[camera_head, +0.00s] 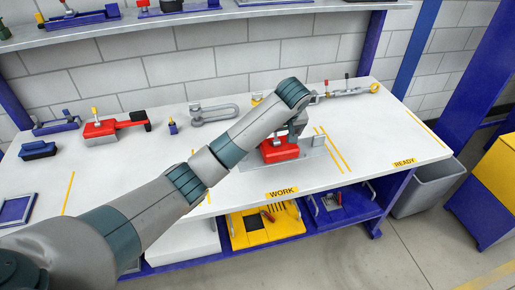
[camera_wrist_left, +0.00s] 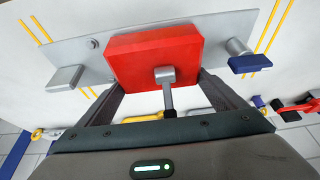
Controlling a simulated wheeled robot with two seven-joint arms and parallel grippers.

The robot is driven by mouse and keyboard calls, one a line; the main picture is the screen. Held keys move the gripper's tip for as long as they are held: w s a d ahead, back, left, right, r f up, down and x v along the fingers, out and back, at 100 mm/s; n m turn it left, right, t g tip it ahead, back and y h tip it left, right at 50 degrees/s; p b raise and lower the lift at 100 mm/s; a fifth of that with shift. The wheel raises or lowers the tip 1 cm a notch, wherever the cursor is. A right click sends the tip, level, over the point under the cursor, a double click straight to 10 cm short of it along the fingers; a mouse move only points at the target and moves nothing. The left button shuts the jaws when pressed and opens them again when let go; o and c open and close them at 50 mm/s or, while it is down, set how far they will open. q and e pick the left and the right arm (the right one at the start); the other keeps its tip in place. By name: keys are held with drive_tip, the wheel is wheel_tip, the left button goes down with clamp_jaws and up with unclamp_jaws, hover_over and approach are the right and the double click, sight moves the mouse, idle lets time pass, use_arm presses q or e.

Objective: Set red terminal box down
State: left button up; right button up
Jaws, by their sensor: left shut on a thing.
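The red terminal box (camera_head: 279,151) is at the work area of the white bench; it also shows in the left wrist view (camera_wrist_left: 150,52) with a grey stub on its near face. My left gripper (camera_head: 290,136) is shut on the box, with a dark finger on either side of it in the left wrist view (camera_wrist_left: 162,86). A grey metal plate (camera_head: 315,163) lies under the box, also in the left wrist view (camera_wrist_left: 228,27). I cannot tell whether the box touches the plate. The box's underside is hidden. My right gripper is not in view.
The white bench (camera_head: 370,150) has yellow lines and WORK and READY labels. Its READY side is mostly clear. A red tool (camera_head: 101,129), a grey shackle (camera_head: 211,113) and a chain piece (camera_head: 345,92) lie along the back. A grey bin (camera_head: 428,187) stands at the right.

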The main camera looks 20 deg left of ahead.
use_arm(q)
drive_tip(key=a+f, duration=0.1)
drive_tip(key=a, duration=0.1)
drive_tip(key=w+a+f+p, duration=0.1)
drive_tip(key=a+f, duration=0.1)
drive_tip(key=a, duration=0.1)
drive_tip(key=w+a+f, duration=0.1)
drive_tip(key=a, duration=0.2)
drive_tip(key=shift+w+f+p, duration=0.2)
drive_tip(key=shift+f+p, duration=0.2)
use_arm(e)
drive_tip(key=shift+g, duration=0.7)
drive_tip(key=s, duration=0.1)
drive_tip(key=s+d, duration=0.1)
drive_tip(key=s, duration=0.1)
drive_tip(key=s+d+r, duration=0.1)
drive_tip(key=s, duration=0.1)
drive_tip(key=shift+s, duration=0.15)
use_arm(q)
drive_tip(key=shift+f+p, duration=0.55)
drive_tip(key=shift+f, duration=1.45)
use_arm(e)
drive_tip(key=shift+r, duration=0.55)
use_arm(q)
drive_tip(key=shift+f, duration=0.1)
drive_tip(key=o, duration=1.3)
drive_tip(key=shift+f, duration=0.1)
drive_tip(key=shift+c, duration=0.2)
drive_tip(key=shift+s, duration=0.1)
